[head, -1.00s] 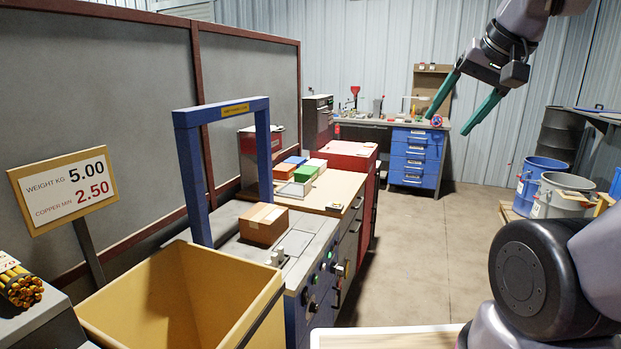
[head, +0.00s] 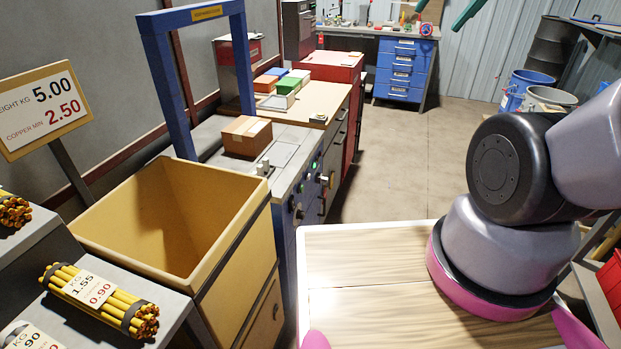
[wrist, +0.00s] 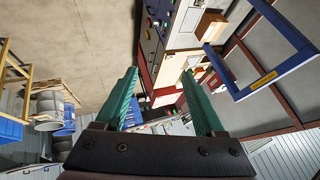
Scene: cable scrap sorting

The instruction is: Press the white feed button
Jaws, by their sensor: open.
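The control panel (head: 311,188) is on the side of the grey-topped machine with the blue arch. It carries several small buttons and knobs, one lit green (head: 314,165). A small pale button shows near it, but I cannot tell for certain which is the white feed button. The panel also shows at the top of the wrist view (wrist: 152,25). My gripper (wrist: 160,72) has two teal fingers, spread apart with nothing between them. In the head view only the fingertips (head: 440,18) show at the top edge, well away from the panel.
A cardboard box (head: 247,136) sits on the machine under the blue arch (head: 166,80). A yellow bin (head: 232,247) stands in front. Bundled yellow cables (head: 95,296) lie at lower left beside a weight sign (head: 45,108). Open floor (head: 400,170) lies right of the machine.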

